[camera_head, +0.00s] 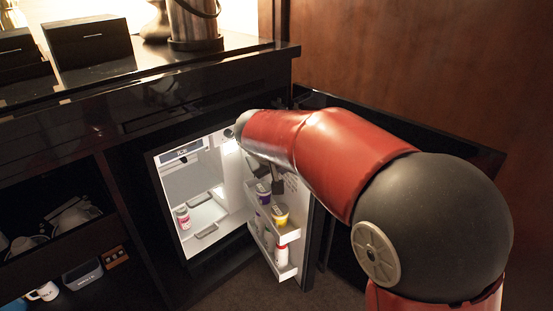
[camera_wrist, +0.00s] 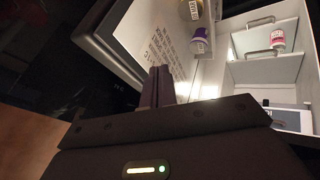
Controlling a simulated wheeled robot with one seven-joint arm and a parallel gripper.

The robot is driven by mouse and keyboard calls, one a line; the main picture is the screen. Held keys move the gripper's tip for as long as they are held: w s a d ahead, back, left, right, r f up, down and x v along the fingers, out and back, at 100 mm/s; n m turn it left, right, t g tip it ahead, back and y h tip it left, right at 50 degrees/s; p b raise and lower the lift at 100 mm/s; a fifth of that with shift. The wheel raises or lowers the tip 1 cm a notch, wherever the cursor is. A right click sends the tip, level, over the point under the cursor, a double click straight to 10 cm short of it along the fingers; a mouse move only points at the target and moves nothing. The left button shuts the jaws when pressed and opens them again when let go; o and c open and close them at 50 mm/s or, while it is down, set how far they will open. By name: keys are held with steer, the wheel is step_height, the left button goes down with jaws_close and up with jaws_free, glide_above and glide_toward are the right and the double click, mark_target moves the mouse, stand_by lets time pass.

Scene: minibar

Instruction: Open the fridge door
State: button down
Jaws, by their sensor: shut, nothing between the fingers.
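The fridge (camera_head: 206,232) is open, with its lit white interior showing. Its door (camera_head: 313,240) stands swung out to the right, with shelves on its inner face. The door also shows in the wrist view, its white inner panel with printed text (camera_wrist: 150,35) at the upper left. My gripper (camera_wrist: 158,84) is shut and empty, its dark fingers in front of the door's inner panel, on the interior side. I cannot tell whether they touch it. In the head view my arm reaches to the top of the opening and hides much of the gripper.
The door shelves hold a yellow-topped cup (camera_head: 280,214), a purple-topped container (camera_head: 263,192) and a white bottle (camera_head: 282,256). A pink-and-white can (camera_head: 183,217) stands inside the fridge. A dark counter (camera_head: 150,80) lies above. A dark cabinet door (camera_head: 400,125) stands open behind my arm.

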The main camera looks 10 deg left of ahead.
steer(key=shift+w+d+r, duration=0.1)
steer(key=shift+w+d, duration=0.5)
steer(key=shift+d, duration=0.2)
steer(key=shift+w+d, duration=0.55)
steer(key=shift+d, duration=0.25)
steer(key=w+d+p, duration=0.1)
steer(key=w+d, duration=0.4)
steer(key=d, duration=0.2)
